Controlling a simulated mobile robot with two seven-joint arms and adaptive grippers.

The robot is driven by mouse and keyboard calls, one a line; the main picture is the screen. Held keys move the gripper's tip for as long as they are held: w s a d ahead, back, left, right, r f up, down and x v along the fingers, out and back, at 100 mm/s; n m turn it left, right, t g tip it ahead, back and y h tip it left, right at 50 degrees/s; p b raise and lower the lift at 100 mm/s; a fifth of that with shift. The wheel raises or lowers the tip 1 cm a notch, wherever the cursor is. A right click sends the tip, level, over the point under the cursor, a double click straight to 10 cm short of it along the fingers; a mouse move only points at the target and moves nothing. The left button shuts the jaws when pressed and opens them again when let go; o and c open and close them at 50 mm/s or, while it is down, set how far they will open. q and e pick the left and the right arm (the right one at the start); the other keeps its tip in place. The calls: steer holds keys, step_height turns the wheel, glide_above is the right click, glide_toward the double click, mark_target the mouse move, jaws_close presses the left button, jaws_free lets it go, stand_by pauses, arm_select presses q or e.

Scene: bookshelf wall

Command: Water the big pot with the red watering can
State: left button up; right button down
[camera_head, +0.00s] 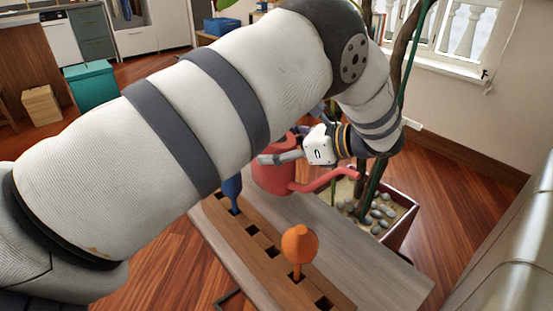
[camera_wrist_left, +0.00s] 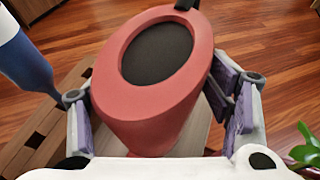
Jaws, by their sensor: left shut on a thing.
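The red watering can (camera_head: 271,180) is partly hidden behind my left arm in the head view. Its spout (camera_head: 322,182) points right, with the tip near the big pot. My left gripper (camera_head: 285,157) is shut on the can. In the left wrist view the can (camera_wrist_left: 140,118) sits between the fingers (camera_wrist_left: 158,100), and its dark round opening faces the camera. I cannot tell whether the can touches the bench. The big pot (camera_head: 404,232) is a dark red planter with pebbles and tall stems. My right gripper is not in view.
A grey wooden bench (camera_head: 375,272) stands in front of the pot. A slotted wooden rack (camera_head: 245,240) holds an orange-handled tool (camera_head: 299,245) and a blue-handled tool (camera_head: 232,190). A wall and window are close behind the pot. Open floor lies left of the bench.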

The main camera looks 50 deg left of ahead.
arm_select(q)
step_height(320, 180, up, 6)
